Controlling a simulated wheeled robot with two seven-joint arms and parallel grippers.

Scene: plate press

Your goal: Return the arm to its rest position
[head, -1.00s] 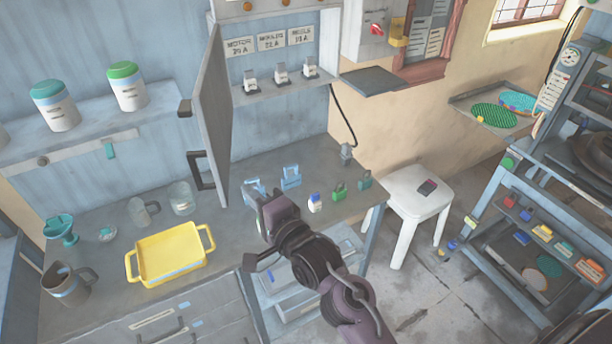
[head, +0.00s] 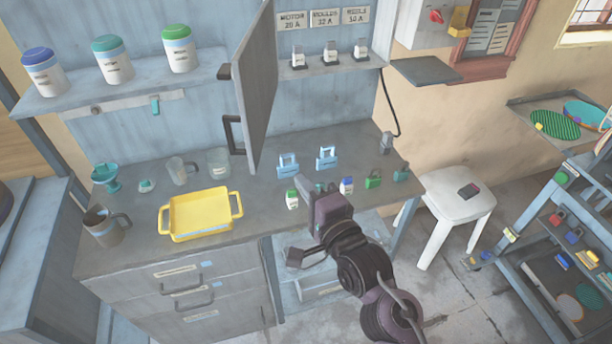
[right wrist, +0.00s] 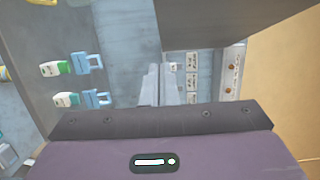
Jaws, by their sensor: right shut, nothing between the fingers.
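My right arm comes in from the bottom of the head view, with its gripper (head: 308,190) over the front of the grey counter (head: 240,255). In the right wrist view the two fingers (right wrist: 160,84) are together with nothing between them. In the head view the gripper shows just right of a small white bottle with a green cap (head: 292,198) and in front of two light blue padlocks (head: 288,167). I cannot tell how high it is above them. My left gripper is not in view.
An open cabinet door (head: 258,85) juts out over the counter. A white stool (head: 455,205) stands beside the counter.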

